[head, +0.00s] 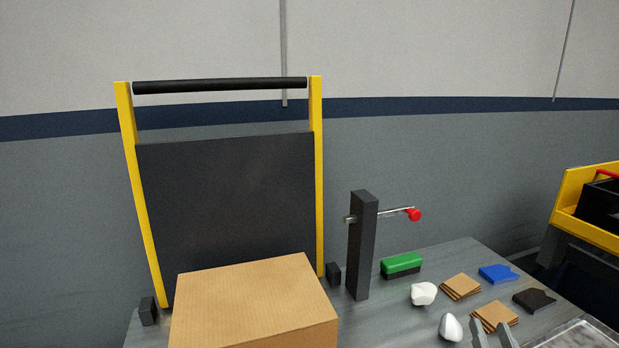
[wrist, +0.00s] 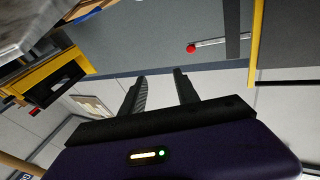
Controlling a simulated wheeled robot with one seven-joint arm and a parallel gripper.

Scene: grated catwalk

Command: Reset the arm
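My gripper (head: 491,334) shows only as two grey fingertips at the bottom edge of the head view, right of centre. In the wrist view my gripper (wrist: 159,76) has its two fingers apart with nothing between them. A dark upright post (head: 362,245) stands on the grey table and carries a thin metal lever arm (head: 393,211) with a red knob (head: 415,214). The lever sticks out to the right, nearly level. The red knob also shows in the wrist view (wrist: 191,48), beyond the fingertips and apart from them.
On the table (head: 400,308) lie a green-and-black block (head: 401,265), white lumps (head: 423,293), cardboard pieces (head: 461,286), a blue piece (head: 497,273) and a dark piece (head: 534,299). A cardboard box (head: 255,300) stands before a yellow-framed dark panel (head: 225,205). A yellow bin (head: 590,232) is at right.

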